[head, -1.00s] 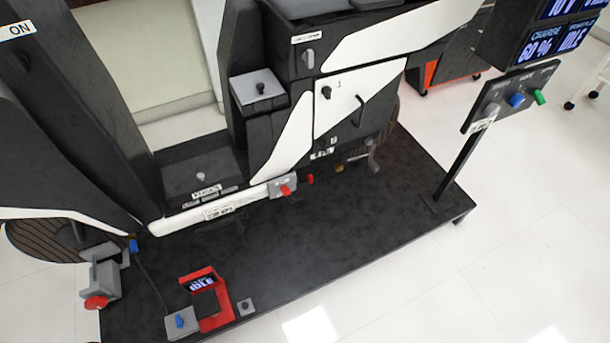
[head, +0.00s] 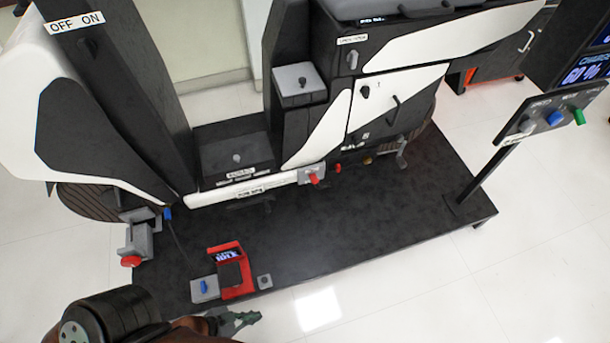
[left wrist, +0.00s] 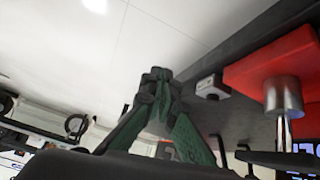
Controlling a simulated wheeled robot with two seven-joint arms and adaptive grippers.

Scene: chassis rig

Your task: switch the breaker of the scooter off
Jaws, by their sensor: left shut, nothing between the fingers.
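The black and white scooter (head: 406,52) stands on a dark platform. A grey box with a red lever (head: 313,178) sits on its lower sill, and a red knob (head: 337,168) is just to the right. The labels are too small to read, so I cannot tell which control is the breaker. My left gripper (head: 246,319) is low in the head view, in front of the platform's near edge and well apart from the sill controls. Its green fingers (left wrist: 160,78) are shut and empty in the left wrist view. My right gripper is not in view.
Near the platform's front edge are a red stand with a small screen (head: 246,291), a grey box with a blue lever (head: 205,290) and a small grey button box (head: 265,282). A control post (head: 484,172) rises at the right. The platform's middle is clear.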

